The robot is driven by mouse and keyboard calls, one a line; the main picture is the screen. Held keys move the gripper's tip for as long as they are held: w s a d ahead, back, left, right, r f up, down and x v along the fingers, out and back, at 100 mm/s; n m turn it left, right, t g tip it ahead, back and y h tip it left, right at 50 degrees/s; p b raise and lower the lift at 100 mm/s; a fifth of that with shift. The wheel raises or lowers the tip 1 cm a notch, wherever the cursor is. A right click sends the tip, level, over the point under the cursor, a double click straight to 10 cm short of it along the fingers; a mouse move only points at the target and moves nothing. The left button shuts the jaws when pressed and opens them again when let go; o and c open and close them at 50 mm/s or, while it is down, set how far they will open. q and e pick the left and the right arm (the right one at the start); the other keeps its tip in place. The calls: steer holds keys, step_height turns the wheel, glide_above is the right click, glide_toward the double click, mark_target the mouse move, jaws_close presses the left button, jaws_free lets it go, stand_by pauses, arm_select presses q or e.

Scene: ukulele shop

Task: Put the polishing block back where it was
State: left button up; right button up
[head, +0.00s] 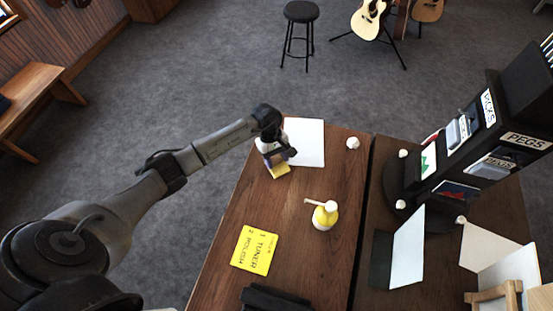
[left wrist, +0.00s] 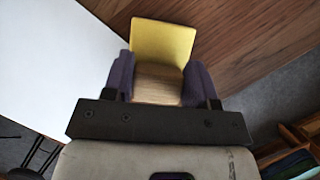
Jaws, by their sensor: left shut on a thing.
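My left gripper (head: 277,157) is at the table's far left corner, pointing down beside a white sheet. In the left wrist view its two purple-padded fingers (left wrist: 158,80) are shut on a wooden block (left wrist: 158,86), which I take as the polishing block. The gripper hides most of the block in the head view. My right gripper is not in view.
The white sheet (head: 306,141) lies beside the gripper. A yellow pump bottle (head: 325,215) and a yellow note card (head: 254,250) stand and lie nearer on the wooden table (head: 285,215). A black rack (head: 490,125) stands on the right. The table between gripper and card is clear.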

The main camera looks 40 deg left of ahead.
arm_select(q)
steer(key=shift+r, duration=0.1)
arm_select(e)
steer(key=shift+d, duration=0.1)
arm_select(q)
steer(key=shift+f, duration=0.2)
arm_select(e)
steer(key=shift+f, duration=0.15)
arm_select(q)
steer(key=o, duration=1.1)
steer(key=shift+r, duration=0.1)
steer(key=shift+r, duration=0.25)
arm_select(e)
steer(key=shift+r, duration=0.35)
arm_select(q)
steer(key=shift+w+a+r, duration=0.1)
steer(key=shift+a+r, duration=0.15)
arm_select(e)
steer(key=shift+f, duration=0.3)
arm_select(q)
steer(key=b+v, duration=0.3)
steer(key=v, duration=0.8)
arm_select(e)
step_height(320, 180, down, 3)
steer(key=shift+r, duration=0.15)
